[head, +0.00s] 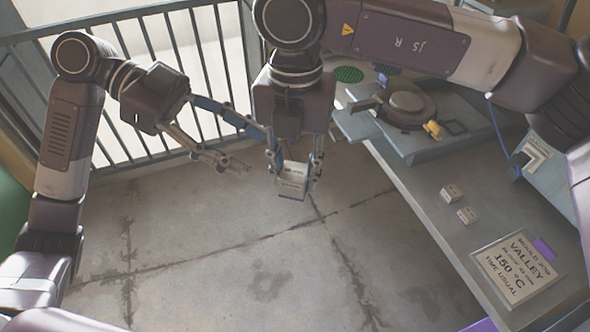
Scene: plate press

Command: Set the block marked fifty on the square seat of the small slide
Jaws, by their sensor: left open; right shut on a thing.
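My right gripper (295,172) hangs over the open floor, left of the bench. It is shut on a pale block (292,187), whose marking is too small to read. My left gripper (250,152) is open and empty, just left of the right one. Two small pale blocks, one farther back (452,193) and one nearer (466,215), sit on the bench; their marks cannot be read. A dark square outline (455,127) lies beside a yellow piece at the press; I cannot tell whether this is the slide's square seat.
The grey bench (415,190) runs along the right. It carries a round press (403,105), a printed card (516,267) reading "VALLEY" and "150 °C", and a green disc (348,74). A railing (190,50) stands behind my grippers. Bench space left of the small blocks is clear.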

